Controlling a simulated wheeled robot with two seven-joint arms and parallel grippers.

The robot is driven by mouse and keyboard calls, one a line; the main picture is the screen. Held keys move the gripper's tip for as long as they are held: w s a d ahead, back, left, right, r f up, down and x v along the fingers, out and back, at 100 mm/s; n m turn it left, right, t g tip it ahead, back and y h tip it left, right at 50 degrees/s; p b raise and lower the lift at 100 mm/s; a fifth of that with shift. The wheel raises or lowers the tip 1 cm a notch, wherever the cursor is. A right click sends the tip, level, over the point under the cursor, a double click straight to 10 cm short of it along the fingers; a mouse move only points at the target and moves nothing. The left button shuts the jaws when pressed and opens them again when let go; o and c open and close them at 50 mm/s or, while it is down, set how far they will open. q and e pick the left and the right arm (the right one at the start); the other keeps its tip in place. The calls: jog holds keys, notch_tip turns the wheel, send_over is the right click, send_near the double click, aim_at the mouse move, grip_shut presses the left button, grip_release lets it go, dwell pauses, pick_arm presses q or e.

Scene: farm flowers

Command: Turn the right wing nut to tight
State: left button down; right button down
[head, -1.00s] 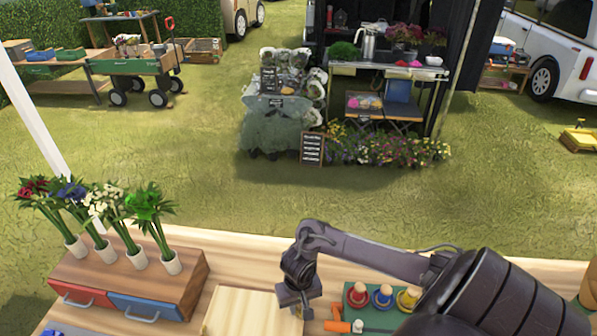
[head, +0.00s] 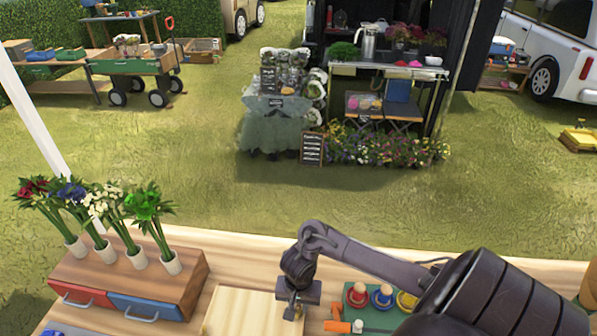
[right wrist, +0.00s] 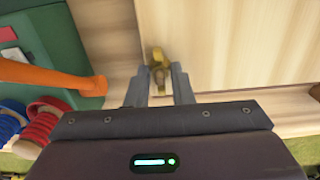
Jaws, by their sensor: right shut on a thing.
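The right wing nut (right wrist: 158,58) is a small brass-coloured piece at the edge of a pale wooden board (right wrist: 235,45). My right gripper (right wrist: 159,84) is shut on it, with one grey finger on each side. In the head view my right gripper (head: 293,310) points down at the right edge of the board (head: 238,312), with a bit of brass colour at its fingertips. The wing nut's lower part is hidden between the fingers. I cannot tell how tight it is. My left gripper is not in view.
A green tray (head: 352,289) with red, blue and yellow ringed pieces lies right of my gripper, partly behind my arm. An orange tool (head: 337,326) lies close by. A wooden drawer box (head: 190,281) with potted flowers stands at the left.

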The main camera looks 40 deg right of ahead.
aim_at(297, 306)
jog(key=c, duration=1.3)
grip_release()
jog(key=shift+o, duration=0.2)
jog(key=shift+r, duration=0.15)
jog(key=r, duration=0.4)
jog(key=shift+w, duration=0.25)
jog(key=shift+s+r, duration=0.15)
jog(key=shift+r, duration=1.4)
jog(key=shift+s+r, duration=0.15)
jog(key=shift+r, duration=0.1)
